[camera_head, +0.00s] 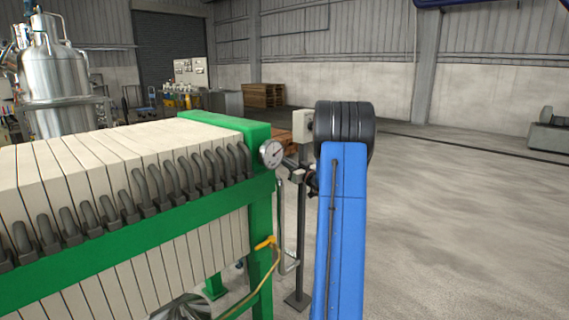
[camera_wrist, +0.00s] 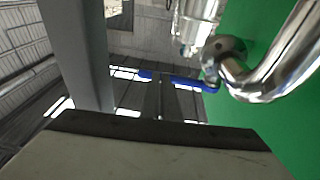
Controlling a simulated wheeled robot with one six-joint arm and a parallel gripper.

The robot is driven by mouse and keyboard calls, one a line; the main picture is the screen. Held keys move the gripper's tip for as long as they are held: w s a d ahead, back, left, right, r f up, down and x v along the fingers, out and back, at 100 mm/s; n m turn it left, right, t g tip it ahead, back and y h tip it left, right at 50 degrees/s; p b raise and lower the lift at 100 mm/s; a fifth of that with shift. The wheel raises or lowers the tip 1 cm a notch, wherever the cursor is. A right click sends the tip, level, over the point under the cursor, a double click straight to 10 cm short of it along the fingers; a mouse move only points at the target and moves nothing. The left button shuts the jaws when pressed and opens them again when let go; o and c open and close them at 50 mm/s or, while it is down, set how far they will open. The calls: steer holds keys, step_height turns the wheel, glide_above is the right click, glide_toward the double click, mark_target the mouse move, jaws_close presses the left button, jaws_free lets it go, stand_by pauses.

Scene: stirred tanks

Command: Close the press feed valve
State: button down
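In the wrist view a blue lever (camera_wrist: 180,80) lies nearly level beside a shiny steel fitting and curved pipe (camera_wrist: 275,75), in front of a green panel. It looks like a valve handle, but I cannot tell for sure that it is the press feed valve. In the head view my blue arm stands upright and hides my gripper's fingertips. I cannot make out the fingers in the wrist view either. A pale block with a dark edge fills the bottom there, and I cannot tell what it is. No contact with the lever is visible.
The green-framed filter press (camera_head: 225,200) with pale plates fills the left of the head view. A grey box (camera_head: 302,123) on a post stands close to my arm.

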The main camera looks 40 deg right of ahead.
stand_by(0.3)
steer(key=s+f, duration=0.3)
steer(key=s, duration=1.4)
steer(key=shift+f, duration=0.2)
steer(key=shift+w, duration=0.1)
